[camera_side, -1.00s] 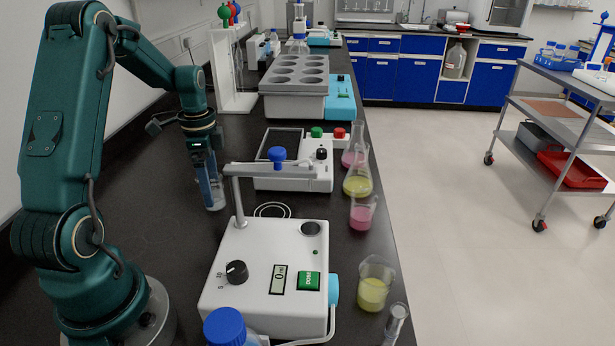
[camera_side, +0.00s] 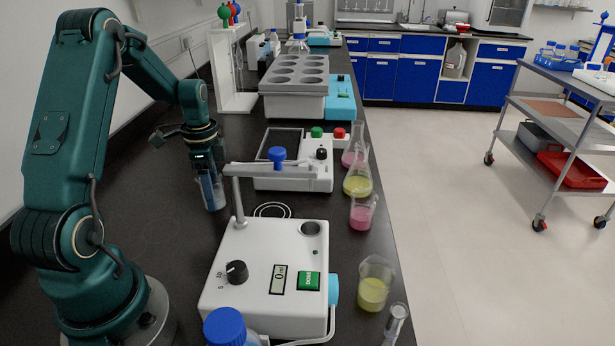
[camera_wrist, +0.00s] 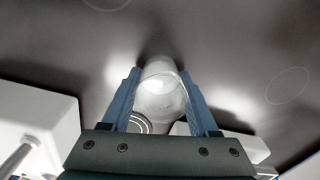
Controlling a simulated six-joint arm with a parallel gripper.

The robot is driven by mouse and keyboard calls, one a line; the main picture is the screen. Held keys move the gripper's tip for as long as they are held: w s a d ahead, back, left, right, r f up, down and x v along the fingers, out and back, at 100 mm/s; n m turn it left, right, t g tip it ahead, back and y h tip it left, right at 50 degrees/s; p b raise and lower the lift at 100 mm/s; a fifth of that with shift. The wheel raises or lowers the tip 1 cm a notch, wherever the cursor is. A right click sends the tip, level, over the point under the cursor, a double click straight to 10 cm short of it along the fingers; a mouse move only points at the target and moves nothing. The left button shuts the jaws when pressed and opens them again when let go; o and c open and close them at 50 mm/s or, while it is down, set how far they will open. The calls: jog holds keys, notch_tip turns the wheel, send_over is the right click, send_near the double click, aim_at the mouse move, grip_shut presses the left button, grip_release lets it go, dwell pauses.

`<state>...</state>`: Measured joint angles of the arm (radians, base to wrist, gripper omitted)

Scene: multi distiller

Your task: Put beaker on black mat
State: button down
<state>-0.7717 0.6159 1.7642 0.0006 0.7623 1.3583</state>
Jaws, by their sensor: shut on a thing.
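A clear, apparently empty glass beaker (camera_wrist: 160,88) is between the two blue fingers of my gripper (camera_wrist: 158,105) in the wrist view. In the side view, my gripper (camera_side: 209,190) points down at the dark bench, left of the white devices, with the beaker (camera_side: 219,200) partly hidden by the fingers. My gripper is shut on the beaker, which looks upright. I cannot tell whether its base touches the bench. I cannot clearly identify a black mat; a dark flat square plate (camera_side: 280,140) tops a white device behind and right of my gripper.
A white dosing device (camera_side: 262,290) with a raised arm (camera_side: 270,168) stands front right of my gripper. Flasks and beakers with pink and yellow liquid (camera_side: 358,186) line the bench's right edge. A grey rack (camera_side: 295,85) stands farther back. Thin circles mark the bench (camera_wrist: 288,86).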

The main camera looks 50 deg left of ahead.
notch_tip(320, 180, up, 8)
jog(key=shift+w+r, duration=0.1)
jog(key=shift+r, duration=0.05)
jog(key=r, duration=0.1)
jog(key=d+r, duration=0.1)
jog(key=shift+s+d+r, duration=0.25)
jog(key=shift+d+r, duration=0.15)
send_over(272, 214)
jog(key=f, duration=0.6)
jog(key=shift+s+a+f, duration=0.1)
jog(key=shift+s+a, duration=0.15)
jog(key=shift+w+d+f, duration=0.3)
jog(key=shift+f, duration=1.9)
jog(key=shift+f, duration=0.15)
jog(key=shift+c, duration=0.8)
grip_release()
